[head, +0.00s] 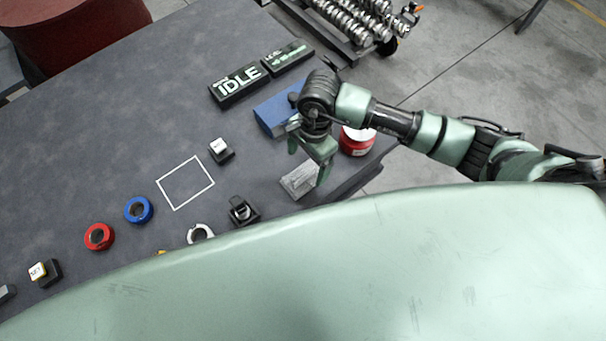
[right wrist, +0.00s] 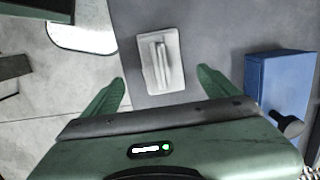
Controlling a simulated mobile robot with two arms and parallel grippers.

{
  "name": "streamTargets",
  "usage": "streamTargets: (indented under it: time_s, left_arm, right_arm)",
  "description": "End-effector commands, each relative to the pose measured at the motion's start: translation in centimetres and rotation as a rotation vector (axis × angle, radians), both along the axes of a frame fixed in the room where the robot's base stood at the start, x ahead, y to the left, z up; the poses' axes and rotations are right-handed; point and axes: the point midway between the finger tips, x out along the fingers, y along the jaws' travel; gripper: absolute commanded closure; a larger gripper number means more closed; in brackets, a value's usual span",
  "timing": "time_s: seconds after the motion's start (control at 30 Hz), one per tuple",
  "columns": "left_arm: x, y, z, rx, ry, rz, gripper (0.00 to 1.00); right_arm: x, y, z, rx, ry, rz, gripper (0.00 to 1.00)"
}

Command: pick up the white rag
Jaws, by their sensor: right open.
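The white rag (head: 299,181) lies near the table's right front edge in the head view, its far side close to my right gripper (head: 309,163). In the right wrist view the rag (right wrist: 176,76) is a flat, pale rectangle with a raised folded ridge along its middle. My right gripper (right wrist: 164,88) is open, with its two green fingers spread and nothing between them. The rag lies ahead of the fingertips and looks apart from them. My left gripper is not in view.
A blue box (head: 270,119) stands just behind my right gripper, and it also shows in the right wrist view (right wrist: 275,85). A red tin (head: 357,146) is to the right at the table edge. A black holder (head: 242,212) sits left of the rag. The table (head: 120,130) has free room farther left.

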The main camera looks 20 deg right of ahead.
Motion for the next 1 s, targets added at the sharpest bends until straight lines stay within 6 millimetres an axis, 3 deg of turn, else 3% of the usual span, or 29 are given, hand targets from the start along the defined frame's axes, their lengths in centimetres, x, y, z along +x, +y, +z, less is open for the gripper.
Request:
streamTargets:
  time_s: [0.5,0.8,0.87,1.0]
  left_arm:
    - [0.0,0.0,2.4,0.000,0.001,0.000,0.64]
    - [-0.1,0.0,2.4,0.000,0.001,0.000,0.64]
    - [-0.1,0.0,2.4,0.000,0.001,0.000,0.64]
    - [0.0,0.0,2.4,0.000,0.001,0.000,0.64]
  right_arm:
    - [-0.1,0.9,-6.4,0.005,0.006,-0.004,0.11]
    - [0.0,0.9,-7.1,0.006,0.003,-0.003,0.11]
    - [0.0,0.9,-7.1,0.006,0.003,-0.003,0.25]
    - [-0.1,0.9,-7.0,0.006,0.003,-0.003,0.64]
